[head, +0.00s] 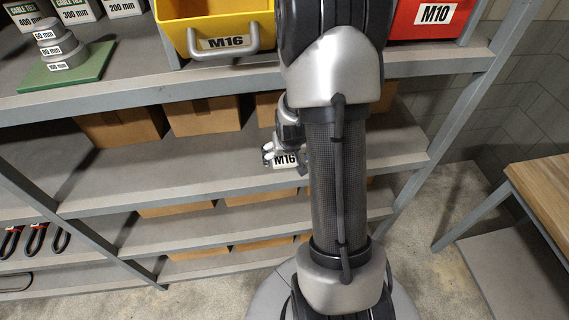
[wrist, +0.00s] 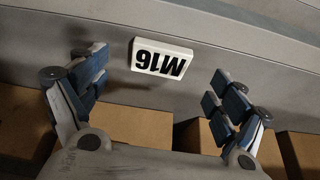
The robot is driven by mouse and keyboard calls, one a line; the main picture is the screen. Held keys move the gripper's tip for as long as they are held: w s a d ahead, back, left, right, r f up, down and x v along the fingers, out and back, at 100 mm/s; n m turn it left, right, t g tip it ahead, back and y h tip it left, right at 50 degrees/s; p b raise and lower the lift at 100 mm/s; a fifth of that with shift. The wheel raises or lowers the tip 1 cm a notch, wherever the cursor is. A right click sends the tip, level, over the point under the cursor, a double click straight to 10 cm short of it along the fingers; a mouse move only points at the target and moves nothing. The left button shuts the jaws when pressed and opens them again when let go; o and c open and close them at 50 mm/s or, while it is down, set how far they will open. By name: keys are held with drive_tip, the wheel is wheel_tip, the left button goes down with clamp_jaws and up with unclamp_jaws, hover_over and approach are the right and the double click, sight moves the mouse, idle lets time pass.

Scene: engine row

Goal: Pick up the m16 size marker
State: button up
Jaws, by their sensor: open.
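The m16 size marker is a small white block with black M16 lettering. In the wrist view the marker (wrist: 161,59) shows upside down against a grey shelf surface, between and beyond my fingertips. My gripper (wrist: 158,88) is open, with a blue-padded finger on each side and nothing between the pads. It also shows in the head view (head: 284,160), small and mostly behind my arm. I cannot tell the exact gap to the marker.
A yellow bin (head: 178,32) labelled M16 and a red bin (head: 440,18) labelled M10 stand on the upper shelf. A green plate with stacked weights (head: 57,50) is at the left. Cardboard boxes (head: 205,117) line the shelf. A wooden table (head: 545,190) is at right.

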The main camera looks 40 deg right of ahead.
sight(285, 160)
drive_tip(key=b+x, duration=0.1)
drive_tip(key=x, duration=0.1)
drive_tip(key=b+x, duration=0.1)
drive_tip(key=x, duration=0.2)
drive_tip(key=shift+w+d+r, duration=0.1)
drive_tip(key=shift+w, duration=0.25)
drive_tip(key=shift+c, duration=0.2)
drive_tip(key=c, duration=1.1)
